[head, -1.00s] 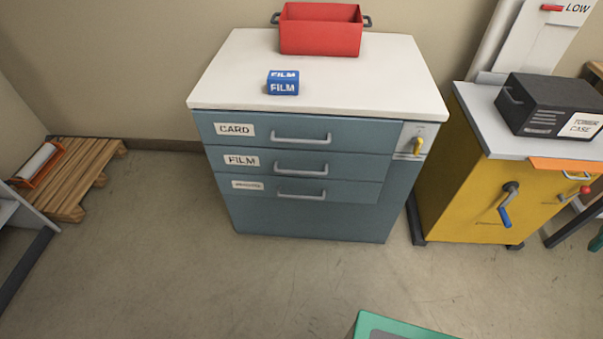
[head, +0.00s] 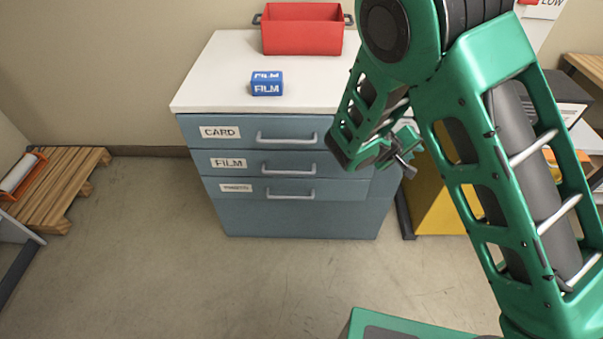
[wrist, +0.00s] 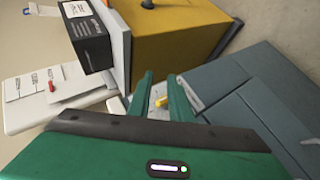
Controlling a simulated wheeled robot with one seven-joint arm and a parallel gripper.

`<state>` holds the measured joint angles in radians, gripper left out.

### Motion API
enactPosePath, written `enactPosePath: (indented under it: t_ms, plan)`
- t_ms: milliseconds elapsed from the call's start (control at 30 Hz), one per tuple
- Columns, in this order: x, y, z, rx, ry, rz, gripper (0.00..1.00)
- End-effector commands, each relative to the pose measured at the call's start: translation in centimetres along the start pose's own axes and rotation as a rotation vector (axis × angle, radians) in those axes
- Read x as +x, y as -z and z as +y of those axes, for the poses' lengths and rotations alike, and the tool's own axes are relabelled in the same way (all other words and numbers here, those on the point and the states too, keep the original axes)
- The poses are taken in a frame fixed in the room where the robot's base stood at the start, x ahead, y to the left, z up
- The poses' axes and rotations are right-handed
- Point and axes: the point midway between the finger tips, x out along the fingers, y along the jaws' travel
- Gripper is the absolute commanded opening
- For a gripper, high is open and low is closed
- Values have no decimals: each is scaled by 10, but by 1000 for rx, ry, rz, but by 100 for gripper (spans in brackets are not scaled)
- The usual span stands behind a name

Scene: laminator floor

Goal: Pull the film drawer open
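The film drawer (head: 285,157) is the middle of three labelled drawers in the blue-grey cabinet (head: 300,219). It sits flush, with a metal bar handle (head: 290,170) and a white FILM label. My gripper (head: 405,161) is in front of the cabinet's upper right part, to the right of the film handle and apart from it. In the wrist view its two green fingers (wrist: 161,75) stand apart. A yellow key-like knob (wrist: 160,102) shows in the gap between them; I see no contact. My arm hides that knob in the head view.
The CARD drawer (head: 240,122) above and another drawer (head: 228,188) below are shut. A blue FILM box (head: 267,84) and red bin (head: 302,30) stand on the white top. A yellow cabinet (head: 438,200) stands right. The floor in front is clear.

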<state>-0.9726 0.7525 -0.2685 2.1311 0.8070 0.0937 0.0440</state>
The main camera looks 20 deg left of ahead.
Motion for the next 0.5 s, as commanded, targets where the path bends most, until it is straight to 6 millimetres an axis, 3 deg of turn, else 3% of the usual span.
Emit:
enactPosePath:
  t_ms: [33,233,400,500]
  plan:
    - [-8,16,-29,-60,-22,63,18]
    - [-49,68,-128,-255,-105,330,18]
    - [-97,91,-220,-418,-163,569,18]
    - [-125,95,-268,-500,-191,696,18]
